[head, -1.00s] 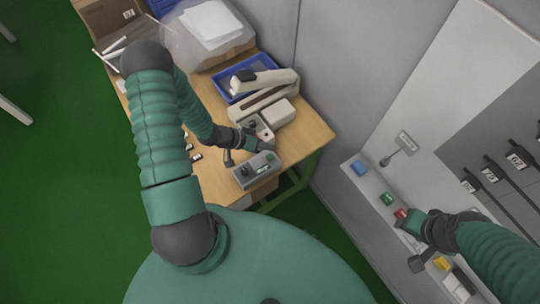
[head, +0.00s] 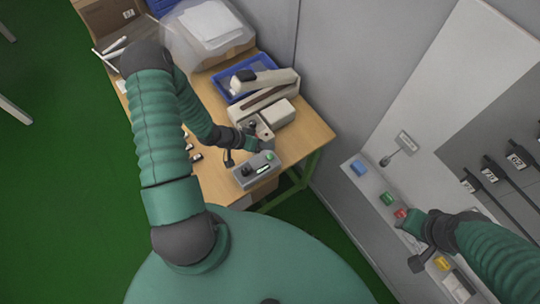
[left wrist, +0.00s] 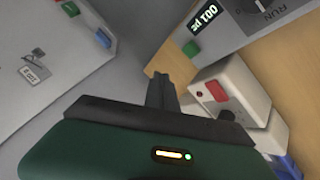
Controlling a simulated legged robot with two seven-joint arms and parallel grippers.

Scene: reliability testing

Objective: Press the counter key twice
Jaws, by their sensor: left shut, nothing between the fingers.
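A grey control box (head: 245,180) stands at the table's front corner, with a dark knob, a small display and a green key (head: 270,156). In the left wrist view the box is at upper right; its display (left wrist: 201,17) appears to read 001 pc, seen upside down, and the green key (left wrist: 190,48) is near its corner. My left gripper (head: 264,146) is shut and empty, just behind the box by the green key. In the wrist view its fingertips (left wrist: 160,78) look apart from the key. My right gripper (head: 405,222) is by a red button; its jaws are unclear.
A beige device with a red switch (left wrist: 215,91) stands close behind the gripper. A blue tray (head: 228,92) holds parts further back on the wooden table (head: 318,132). The right-hand panel has blue (head: 358,168), green (head: 387,198), red (head: 400,213) and yellow (head: 441,264) buttons.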

